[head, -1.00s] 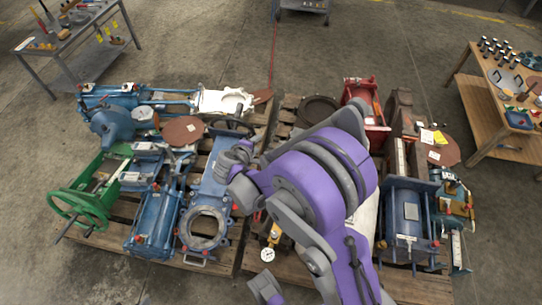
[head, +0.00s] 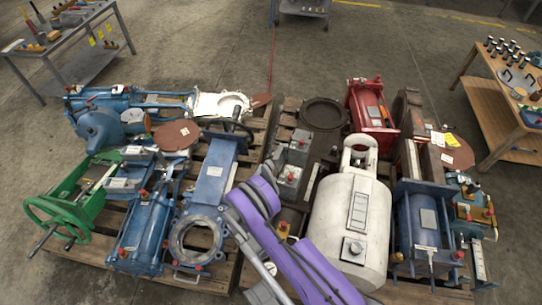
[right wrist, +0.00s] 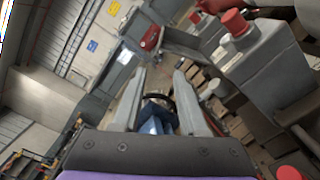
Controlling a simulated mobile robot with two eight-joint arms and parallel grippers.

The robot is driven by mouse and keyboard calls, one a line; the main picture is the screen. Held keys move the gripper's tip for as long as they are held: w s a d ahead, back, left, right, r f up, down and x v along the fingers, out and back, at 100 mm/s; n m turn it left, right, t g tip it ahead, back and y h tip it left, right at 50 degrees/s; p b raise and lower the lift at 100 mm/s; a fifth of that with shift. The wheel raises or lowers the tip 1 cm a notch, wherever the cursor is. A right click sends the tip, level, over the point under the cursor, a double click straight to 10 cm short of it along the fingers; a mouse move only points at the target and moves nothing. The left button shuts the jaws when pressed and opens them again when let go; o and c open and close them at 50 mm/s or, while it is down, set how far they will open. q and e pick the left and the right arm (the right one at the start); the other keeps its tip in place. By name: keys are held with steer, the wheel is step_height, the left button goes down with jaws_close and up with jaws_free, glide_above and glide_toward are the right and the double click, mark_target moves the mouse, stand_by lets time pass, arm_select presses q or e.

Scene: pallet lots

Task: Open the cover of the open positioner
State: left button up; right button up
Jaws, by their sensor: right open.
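Two small grey boxes with red caps stand on a dark valve assembly in the middle of the head view, a nearer box (head: 289,178) and a farther one (head: 300,141). They look like positioners, but I cannot tell which is the open one or how its cover stands. In the right wrist view a large grey housing (right wrist: 268,75) with red caps fills the right side, close beside my right gripper (right wrist: 160,75). The gripper's two fingers are apart with nothing held between them. In the head view my purple arm covers part of the assembly. My left gripper is out of view.
A white cylinder (head: 335,225) stands right of the grey boxes. A blue valve (head: 212,185) with a dark handwheel (head: 228,130) stands left. A red actuator (head: 370,112) is behind. Tool tables stand at left (head: 75,45) and right (head: 500,110).

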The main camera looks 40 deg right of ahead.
mark_target(271, 154)
steer(key=b+x, duration=0.2)
steer(key=x, duration=0.8)
steer(key=shift+w+d+r, duration=0.1)
steer(key=shift+d, duration=0.1)
jaws_close()
stand_by(1.1)
